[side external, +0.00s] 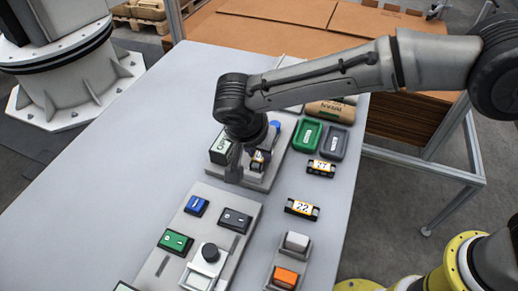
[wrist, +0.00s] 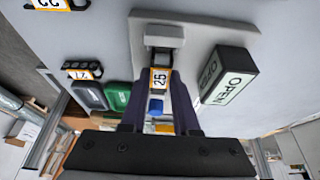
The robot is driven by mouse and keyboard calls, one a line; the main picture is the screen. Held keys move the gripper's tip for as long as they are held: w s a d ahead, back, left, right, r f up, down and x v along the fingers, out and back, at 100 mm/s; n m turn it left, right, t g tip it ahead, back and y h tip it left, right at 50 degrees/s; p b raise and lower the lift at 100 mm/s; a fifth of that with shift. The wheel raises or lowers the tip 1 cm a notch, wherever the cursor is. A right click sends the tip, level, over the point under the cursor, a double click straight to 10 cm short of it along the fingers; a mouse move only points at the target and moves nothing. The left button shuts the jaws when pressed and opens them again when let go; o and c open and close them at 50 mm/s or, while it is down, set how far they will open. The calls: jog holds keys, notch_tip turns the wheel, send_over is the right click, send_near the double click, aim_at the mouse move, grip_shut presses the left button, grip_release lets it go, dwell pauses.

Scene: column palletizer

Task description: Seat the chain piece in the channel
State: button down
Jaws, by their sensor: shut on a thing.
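A dark chain piece with an orange-edged label reading 25 (wrist: 160,80) is between the fingers of my gripper (wrist: 157,103). My gripper is shut on it, and the fingers lie along its two sides. In the side view the piece (side external: 258,160) shows low beside my gripper, over the light grey fixture plate (side external: 247,178). The channel area of the plate (wrist: 185,100) is mostly hidden by the piece and fingers. A grey block (wrist: 163,36) stands at one end and a blue part (wrist: 155,107) at the other. I cannot tell whether the piece touches the channel floor.
An OPEN sign box (side external: 220,151) stands close to my gripper on the plate. Chain pieces 27 (side external: 321,167) and 22 (side external: 302,209) lie to the right. Green (side external: 307,135) and grey (side external: 333,142) trays are behind. A button panel (side external: 215,237) is in front. The table's left side is clear.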

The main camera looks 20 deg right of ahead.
jog(key=shift+f, duration=0.4)
jog(key=shift+c, duration=1.3)
grip_release()
jog(key=shift+r, duration=0.1)
jog(key=shift+r, duration=3.4)
